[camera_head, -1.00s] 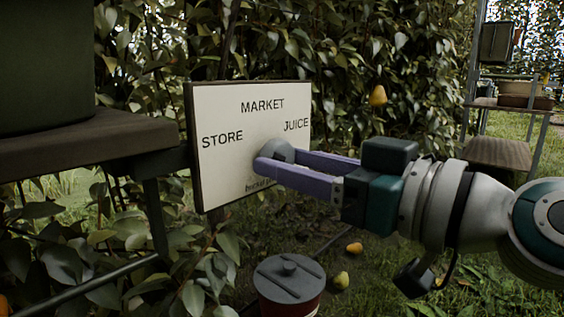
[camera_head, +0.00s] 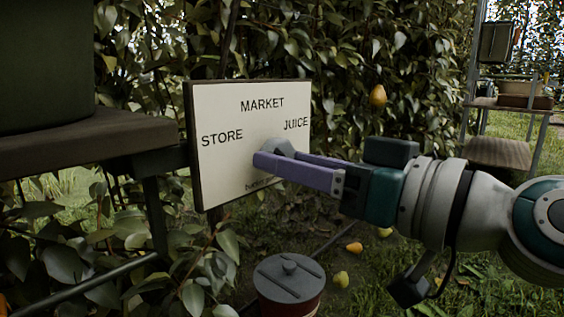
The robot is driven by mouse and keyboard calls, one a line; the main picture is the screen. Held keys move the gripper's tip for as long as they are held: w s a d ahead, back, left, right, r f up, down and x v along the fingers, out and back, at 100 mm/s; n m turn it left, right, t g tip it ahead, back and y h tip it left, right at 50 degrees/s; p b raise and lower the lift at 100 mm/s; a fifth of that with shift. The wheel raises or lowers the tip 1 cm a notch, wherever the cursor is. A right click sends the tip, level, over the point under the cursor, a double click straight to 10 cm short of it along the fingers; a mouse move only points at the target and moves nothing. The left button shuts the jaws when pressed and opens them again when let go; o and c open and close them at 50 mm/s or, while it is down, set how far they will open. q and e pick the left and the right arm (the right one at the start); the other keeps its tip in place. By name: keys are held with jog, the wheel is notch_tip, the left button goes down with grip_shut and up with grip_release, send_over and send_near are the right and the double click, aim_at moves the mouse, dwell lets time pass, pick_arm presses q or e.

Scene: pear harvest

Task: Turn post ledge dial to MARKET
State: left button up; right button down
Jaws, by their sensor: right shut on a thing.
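The white dial board (camera_head: 225,165) stands upright in a dark frame, with MARKET at the top, STORE at left and JUICE at right. The grey dial knob (camera_head: 281,147) is at its lower middle, partly hidden by my fingers, so its pointer direction cannot be told. My right gripper (camera_head: 268,158) comes in from the right, its purple fingers shut on the knob. Lettering under the knob is partly covered by a finger. My left gripper is not in view.
A dark ledge (camera_head: 80,140) with a large dark green container (camera_head: 45,60) is at left. A lidded pot (camera_head: 289,275) stands below the board. A pear (camera_head: 378,96) hangs on the hedge; more fruit (camera_head: 354,247) lies on the grass. Shelves (camera_head: 500,152) stand at far right.

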jog(key=shift+m+p, duration=0.5)
jog(key=shift+m, duration=4.4)
jog(key=shift+c, duration=1.4)
grip_release()
jog(key=shift+s, duration=0.1)
